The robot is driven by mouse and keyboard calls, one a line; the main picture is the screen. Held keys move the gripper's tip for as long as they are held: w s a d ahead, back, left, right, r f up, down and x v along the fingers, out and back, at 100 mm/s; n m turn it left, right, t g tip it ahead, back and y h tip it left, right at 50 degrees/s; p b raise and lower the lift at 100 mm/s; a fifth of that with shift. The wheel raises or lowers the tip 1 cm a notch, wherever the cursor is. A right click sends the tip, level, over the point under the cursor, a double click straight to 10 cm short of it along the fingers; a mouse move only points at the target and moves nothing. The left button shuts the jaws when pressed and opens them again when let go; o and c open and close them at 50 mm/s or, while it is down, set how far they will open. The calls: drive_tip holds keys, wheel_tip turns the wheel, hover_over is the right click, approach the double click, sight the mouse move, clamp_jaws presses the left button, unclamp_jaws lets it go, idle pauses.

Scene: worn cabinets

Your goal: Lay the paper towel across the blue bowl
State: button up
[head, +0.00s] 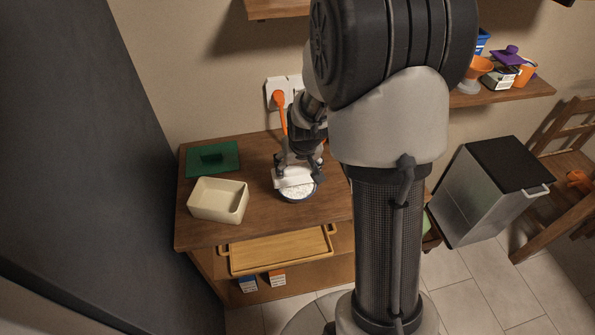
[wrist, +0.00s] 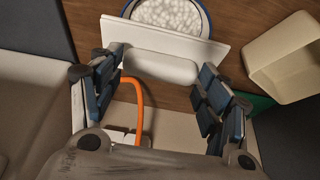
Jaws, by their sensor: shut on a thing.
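The paper towel (head: 291,178) is a white, flat, stiff-looking sheet at my gripper's tip in the head view. In the wrist view the paper towel (wrist: 190,48) has a narrower white part between my fingers. My gripper (head: 297,164) is shut on it; the fingers also show in the wrist view (wrist: 160,68). The blue bowl (head: 300,200) stands on the wooden cabinet top and holds white, grainy contents. In the wrist view the towel hides part of the blue bowl (wrist: 208,20). I cannot tell whether they touch.
A cream rectangular box (head: 218,203) stands left of the bowl, and a green piece (head: 212,159) lies behind it. An orange plug and cable (head: 280,99) hang from the wall socket behind the arm. A wooden tray (head: 280,250) lies on the shelf below.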

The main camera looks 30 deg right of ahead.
sight(298, 171)
drive_tip(key=shift+f, duration=0.95)
drive_tip(key=shift+f+b, duration=0.6)
drive_tip(key=shift+b, duration=0.1)
drive_tip(key=o, duration=0.9)
drive_tip(key=shift+r, duration=0.2)
